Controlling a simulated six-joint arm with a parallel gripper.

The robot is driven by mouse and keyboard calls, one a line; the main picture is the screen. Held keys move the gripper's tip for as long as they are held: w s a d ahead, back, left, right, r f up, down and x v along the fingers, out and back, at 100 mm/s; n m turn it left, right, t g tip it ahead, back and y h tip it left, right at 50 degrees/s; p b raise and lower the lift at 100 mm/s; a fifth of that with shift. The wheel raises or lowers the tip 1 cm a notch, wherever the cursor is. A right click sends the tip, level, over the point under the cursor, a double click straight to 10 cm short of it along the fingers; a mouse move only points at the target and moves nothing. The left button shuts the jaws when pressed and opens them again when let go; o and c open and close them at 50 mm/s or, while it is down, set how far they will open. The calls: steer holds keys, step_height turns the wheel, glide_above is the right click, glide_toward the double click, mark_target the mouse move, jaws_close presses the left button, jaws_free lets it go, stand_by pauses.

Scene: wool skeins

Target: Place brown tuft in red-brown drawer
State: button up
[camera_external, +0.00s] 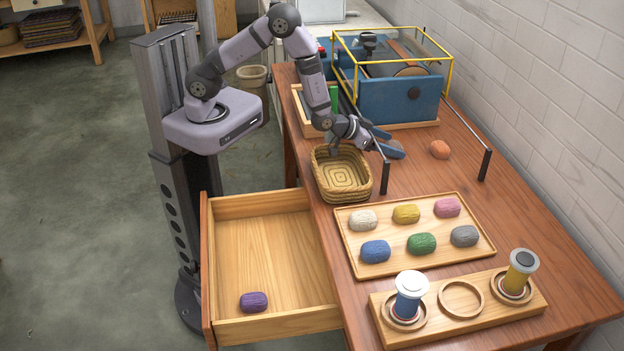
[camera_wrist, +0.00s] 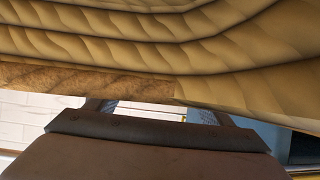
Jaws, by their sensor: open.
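The brown tuft (camera_external: 440,149), a small orange-brown skein, lies on the table right of my gripper, in front of the blue machine. The red-brown drawer (camera_external: 270,207) is pulled out at the table's left side. A purple skein (camera_external: 254,301) lies in its front corner. My gripper (camera_external: 388,142) is open and empty, beside and above the wicker basket's far rim, apart from the tuft. In the wrist view my open fingers (camera_wrist: 152,108) show low in the picture. The tuft cannot be made out there.
The wicker basket (camera_external: 325,183) looks empty and fills the wrist view's top (camera_wrist: 160,45). A tray (camera_external: 343,226) holds several coloured skeins. A wooden holder (camera_external: 450,318) carries two spools. A blue machine (camera_external: 400,95) with a yellow frame and thin rods with dark ends stand nearby.

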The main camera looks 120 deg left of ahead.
steer(key=v, duration=1.2)
steer(key=shift+r+b, duration=0.1)
steer(key=shift+b, duration=0.25)
steer(key=shift+o, duration=0.6)
steer(key=shift+w, duration=0.1)
